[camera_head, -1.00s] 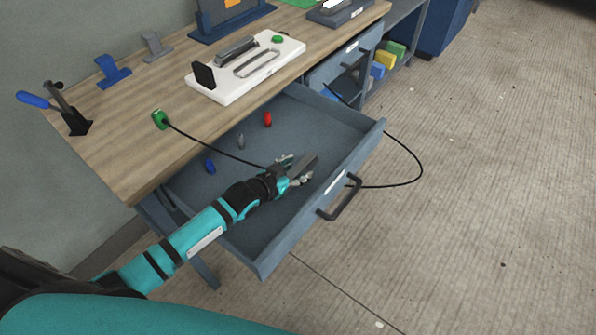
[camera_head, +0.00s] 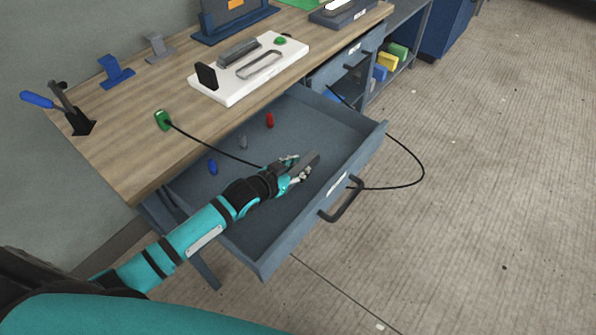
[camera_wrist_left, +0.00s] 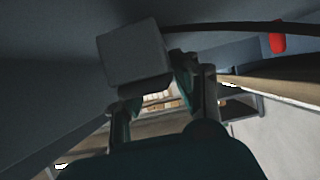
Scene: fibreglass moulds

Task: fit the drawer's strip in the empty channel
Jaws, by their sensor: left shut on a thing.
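My left gripper (camera_head: 294,170) is over the open drawer (camera_head: 349,153) and is shut on a dark grey strip (camera_head: 308,162). The strip's blunt grey end shows large in the left wrist view (camera_wrist_left: 135,54), between the fingers. I cannot tell whether the strip still touches the drawer floor. On the bench, a white fixture board (camera_head: 248,82) carries a grey bar (camera_head: 238,51) and, beside it, a long rounded channel outline (camera_head: 259,65) that looks empty. My right gripper is not in view.
Red (camera_head: 270,119), grey (camera_head: 243,142) and blue (camera_head: 212,167) pegs stand in the drawer. A black cable (camera_head: 215,148) runs from a green plug (camera_head: 162,120) across the drawer, close to my gripper. A toggle clamp (camera_head: 75,115) stands at the bench's left.

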